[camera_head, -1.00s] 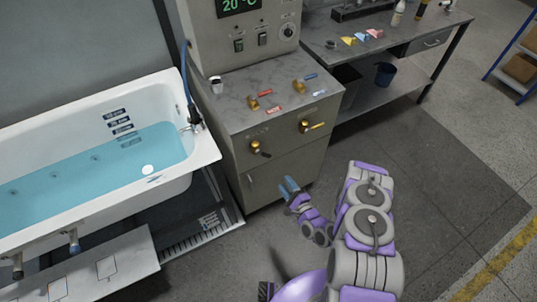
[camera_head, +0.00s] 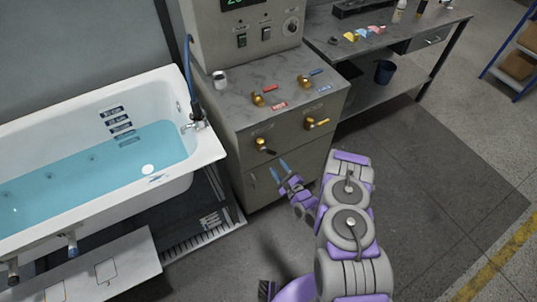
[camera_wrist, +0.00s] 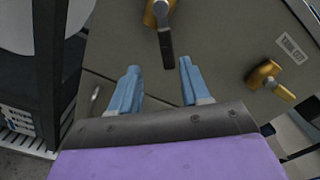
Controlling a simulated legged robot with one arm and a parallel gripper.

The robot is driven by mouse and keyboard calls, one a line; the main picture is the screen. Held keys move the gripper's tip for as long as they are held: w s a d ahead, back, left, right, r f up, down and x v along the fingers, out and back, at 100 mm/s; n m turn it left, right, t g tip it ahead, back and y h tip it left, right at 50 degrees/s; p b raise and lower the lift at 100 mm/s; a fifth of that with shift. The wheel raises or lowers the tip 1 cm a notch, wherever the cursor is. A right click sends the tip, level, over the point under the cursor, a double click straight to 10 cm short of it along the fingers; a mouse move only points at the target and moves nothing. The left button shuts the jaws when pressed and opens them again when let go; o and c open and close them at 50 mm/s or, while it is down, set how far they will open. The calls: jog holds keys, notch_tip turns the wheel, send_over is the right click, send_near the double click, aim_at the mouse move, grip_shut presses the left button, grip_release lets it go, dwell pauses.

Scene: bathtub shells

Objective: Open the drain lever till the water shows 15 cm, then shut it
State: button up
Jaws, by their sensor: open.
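My gripper (camera_head: 279,170) is open and empty, with blue fingers, just in front of the cabinet. A brass valve with a dark lever (camera_head: 265,146) is on the cabinet front, just above the fingertips. In the wrist view the dark lever (camera_wrist: 166,47) hangs down between and beyond my two fingertips (camera_wrist: 158,72); no contact shows.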

aim_at(272, 154)
jog(key=w, duration=0.1)
jog(key=w+a+b, duration=0.1)
jog(key=w, duration=0.3)
jog(key=shift+a+r+b, duration=0.15)
jog(key=shift+a+b, duration=0.1)
jog(key=shift+b, duration=0.05)
jog(key=x, duration=0.3)
jog(key=shift+s+a+b, duration=0.15)
jog(key=shift+a+b, duration=0.15)
jog(key=shift+a, duration=0.45)
jog(key=shift+w+d, duration=0.2)
jog(key=shift+d, duration=0.45)
jog(key=shift+c, duration=1.2)
jog(key=shift+a, duration=0.35)
grip_shut()
